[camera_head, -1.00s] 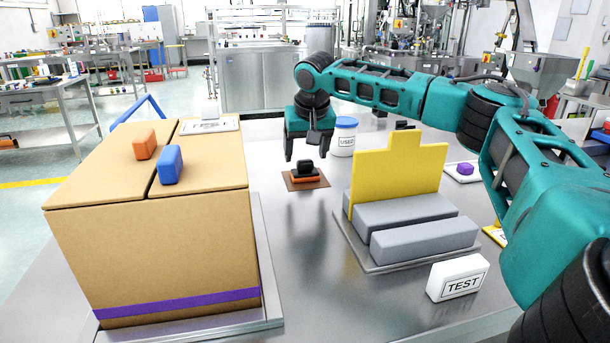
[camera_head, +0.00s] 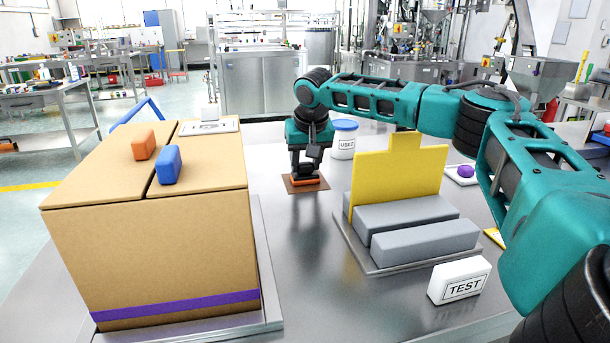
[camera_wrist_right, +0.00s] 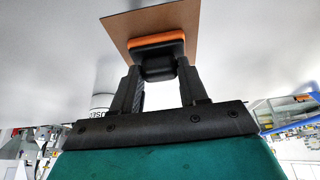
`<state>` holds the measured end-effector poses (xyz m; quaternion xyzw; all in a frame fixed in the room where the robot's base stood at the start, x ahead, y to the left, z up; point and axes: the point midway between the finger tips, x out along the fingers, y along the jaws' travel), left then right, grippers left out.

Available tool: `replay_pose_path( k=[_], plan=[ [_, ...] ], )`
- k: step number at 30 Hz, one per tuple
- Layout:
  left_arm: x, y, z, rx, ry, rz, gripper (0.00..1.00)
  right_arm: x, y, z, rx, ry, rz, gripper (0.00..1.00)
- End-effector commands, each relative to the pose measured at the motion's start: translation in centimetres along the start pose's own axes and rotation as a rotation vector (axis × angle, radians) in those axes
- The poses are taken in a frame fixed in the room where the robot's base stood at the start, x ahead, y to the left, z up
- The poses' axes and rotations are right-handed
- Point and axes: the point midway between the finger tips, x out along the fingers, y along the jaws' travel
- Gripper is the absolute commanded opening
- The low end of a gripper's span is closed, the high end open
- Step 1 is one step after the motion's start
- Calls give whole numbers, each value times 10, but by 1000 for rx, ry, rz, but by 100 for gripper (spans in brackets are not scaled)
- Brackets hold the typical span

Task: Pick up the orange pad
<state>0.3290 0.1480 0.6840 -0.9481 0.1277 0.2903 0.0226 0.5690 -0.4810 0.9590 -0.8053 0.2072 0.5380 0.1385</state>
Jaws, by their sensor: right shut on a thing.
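The orange pad (camera_head: 304,182) lies on a small brown square mat (camera_head: 318,186) on the table, with a black grip block on its top. In the right wrist view the orange pad (camera_wrist_right: 156,40) shows as a band around the base of the black block (camera_wrist_right: 158,66), in front of the brown mat (camera_wrist_right: 190,15). My right gripper (camera_head: 305,172) is lowered over the pad from above, its fingers shut on the black block. In the right wrist view the right gripper (camera_wrist_right: 158,80) has one finger on each side of that block. My left gripper is not in view.
A large cardboard box (camera_head: 170,255) with an orange block (camera_head: 144,145) and a blue block (camera_head: 169,165) on top stands to the left. A yellow panel (camera_head: 398,178) with grey blocks (camera_head: 424,243) stands to the right. A white jar (camera_head: 344,143) is just behind the gripper.

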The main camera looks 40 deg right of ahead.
Motion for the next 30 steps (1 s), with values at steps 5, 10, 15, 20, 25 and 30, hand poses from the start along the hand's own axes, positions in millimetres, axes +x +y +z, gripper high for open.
replay_pose_path(
  k=[5, 10, 15, 20, 25, 30],
  plan=[
    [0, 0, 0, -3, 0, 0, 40, 0, 0, 0, 0, 0, 0, 12],
    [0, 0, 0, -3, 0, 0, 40, 0, 0, 0, 0, 0, 0, 12],
    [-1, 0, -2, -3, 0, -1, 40, -8, 0, -3, 0, 1, 0, 12],
    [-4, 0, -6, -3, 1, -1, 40, -28, -1, -12, 0, 3, -2, 12],
    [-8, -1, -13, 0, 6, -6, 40, -65, -1, -27, 1, 3, -3, 12],
    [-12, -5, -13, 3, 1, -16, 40, -108, -1, -45, 0, 3, -4, 12]
  ],
)
